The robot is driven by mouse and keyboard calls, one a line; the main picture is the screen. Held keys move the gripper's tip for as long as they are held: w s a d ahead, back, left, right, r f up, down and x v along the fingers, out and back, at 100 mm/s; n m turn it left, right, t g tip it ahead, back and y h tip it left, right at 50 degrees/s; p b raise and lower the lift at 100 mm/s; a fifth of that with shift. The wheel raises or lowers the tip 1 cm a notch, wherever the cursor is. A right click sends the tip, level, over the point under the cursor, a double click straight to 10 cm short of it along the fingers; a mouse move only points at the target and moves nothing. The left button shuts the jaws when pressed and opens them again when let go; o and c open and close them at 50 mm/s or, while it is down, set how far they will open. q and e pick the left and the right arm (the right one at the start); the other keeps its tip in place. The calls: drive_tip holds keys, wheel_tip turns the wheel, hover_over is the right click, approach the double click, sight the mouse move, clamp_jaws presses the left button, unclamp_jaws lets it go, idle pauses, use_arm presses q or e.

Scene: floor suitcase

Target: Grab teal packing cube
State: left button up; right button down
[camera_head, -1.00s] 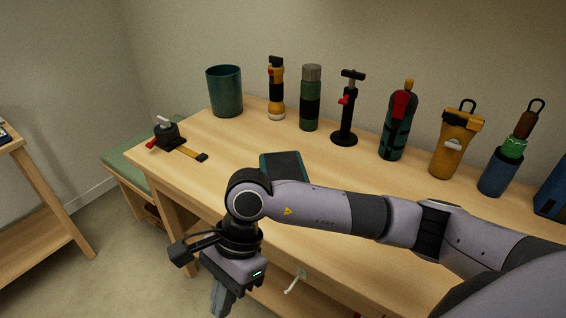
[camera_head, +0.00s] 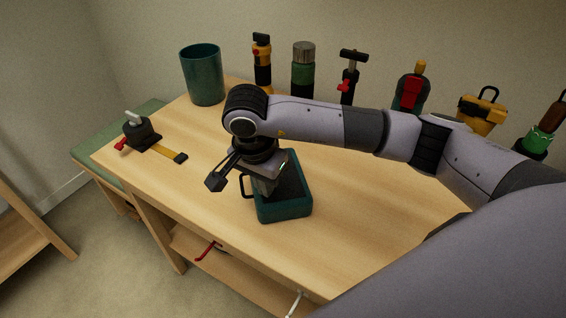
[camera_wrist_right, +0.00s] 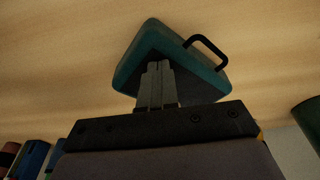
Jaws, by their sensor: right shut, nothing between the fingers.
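The teal packing cube (camera_head: 296,209) lies on the wooden workbench near its front edge. It has teal sides, a dark top panel and a black loop handle (camera_head: 243,186) on its left side. My right gripper (camera_head: 264,188) is above the cube and covers part of its top. In the right wrist view the two fingers (camera_wrist_right: 157,68) are closed together with nothing between them, in front of the cube (camera_wrist_right: 134,66). The handle (camera_wrist_right: 209,48) stands clear to one side of the fingers. I cannot tell whether the fingertips touch the cube. My left gripper is not in view.
A teal cylinder (camera_head: 203,75), a yellow flashlight (camera_head: 262,62), a green flask (camera_head: 303,70) and several other items line the bench's back. A black clamp-like device (camera_head: 139,132) with a yellow strap sits at the left. The bench (camera_head: 215,205) is clear around the cube.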

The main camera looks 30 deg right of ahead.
drive_tip(key=w+d, duration=0.1)
drive_tip(key=d, duration=0.1)
drive_tip(key=w+d, duration=0.1)
drive_tip(key=d, duration=0.1)
drive_tip(key=w+d, duration=0.1)
drive_tip(key=d, duration=0.1)
drive_tip(key=shift+w+d+p, duration=0.15)
drive_tip(key=shift+w+p, duration=0.25)
drive_tip(key=shift+s+f, duration=0.1)
drive_tip(key=shift+f, duration=0.65)
drive_tip(key=shift+b, duration=0.35)
